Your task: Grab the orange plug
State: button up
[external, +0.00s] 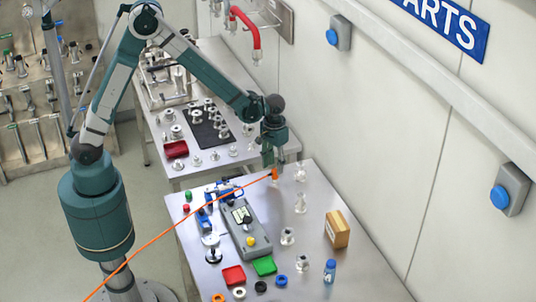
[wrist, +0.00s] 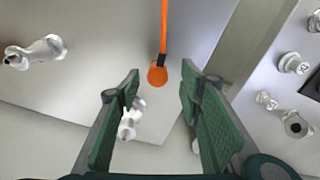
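The orange plug (external: 275,173) is at the far end of the front metal table, just below my gripper (external: 272,158). In the wrist view the plug (wrist: 157,74) shows as a small orange end with a dark collar, and its orange cable runs up out of the picture. My gripper (wrist: 160,82) has its two green fingers spread apart with nothing held between them. The plug appears midway between the fingertips, at or slightly beyond them. I cannot tell whether the plug rests on the table or hangs above it.
The orange cable (external: 150,242) crosses the front table towards the lower left. A grey device with a yellow button (external: 250,241), metal fittings (external: 300,203), a cardboard box (external: 337,229) and red and green trays (external: 264,266) stand on the table. The back table (external: 232,80) holds more fittings.

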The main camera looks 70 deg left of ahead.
aim_at(275, 170)
jog(key=shift+f, duration=0.1)
dwell(0.3)
jog(key=shift+w+d+f, duration=0.15)
jog(key=shift+f, duration=2.35)
jog(key=c, duration=1)
jog(key=shift+r, duration=0.1)
jog(key=shift+r, duration=4.95)
